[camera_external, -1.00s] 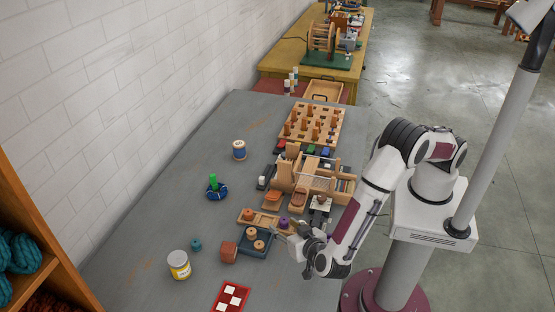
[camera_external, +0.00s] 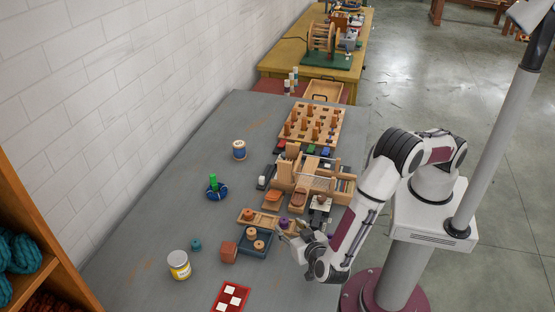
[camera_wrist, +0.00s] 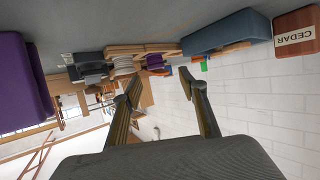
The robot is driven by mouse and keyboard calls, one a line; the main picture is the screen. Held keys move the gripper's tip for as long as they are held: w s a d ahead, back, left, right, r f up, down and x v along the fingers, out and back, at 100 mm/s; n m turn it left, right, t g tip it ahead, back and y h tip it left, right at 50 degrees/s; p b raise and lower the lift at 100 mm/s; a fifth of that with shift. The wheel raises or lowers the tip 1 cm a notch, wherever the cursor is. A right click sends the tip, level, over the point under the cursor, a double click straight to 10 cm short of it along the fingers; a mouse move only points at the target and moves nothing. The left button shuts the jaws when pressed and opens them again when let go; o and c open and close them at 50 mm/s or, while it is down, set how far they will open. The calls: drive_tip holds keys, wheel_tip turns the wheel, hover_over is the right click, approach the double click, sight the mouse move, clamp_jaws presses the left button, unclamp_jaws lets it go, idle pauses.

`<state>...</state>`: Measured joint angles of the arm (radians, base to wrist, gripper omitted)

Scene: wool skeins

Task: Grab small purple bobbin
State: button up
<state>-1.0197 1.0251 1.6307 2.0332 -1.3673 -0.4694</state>
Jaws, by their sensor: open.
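The small purple bobbin (camera_external: 284,222) stands on the grey table among wooden items, just past my gripper (camera_external: 284,238) in the outside view. The fingers are low over the table and appear apart from the bobbin.
A blue tray (camera_external: 244,247) with wooden spools is left of my gripper, beside a reddish-brown block (camera_external: 228,252) marked CEDAR. Wooden holders (camera_external: 305,180) crowd the area behind the bobbin. A large purple object (camera_wrist: 28,85) fills the wrist view's left edge. The table's left side is mostly clear.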

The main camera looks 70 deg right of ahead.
sight(286, 222)
drive_tip(key=shift+d, duration=0.15)
drive_tip(key=shift+s+f+x, duration=0.15)
drive_tip(key=shift+s+x, duration=0.05)
drive_tip(key=shift+x, duration=1.1)
drive_tip(key=shift+s+f+x, duration=0.15)
drive_tip(key=shift+x, duration=1.15)
drive_tip(key=shift+d, duration=0.15)
drive_tip(key=c, duration=0.5)
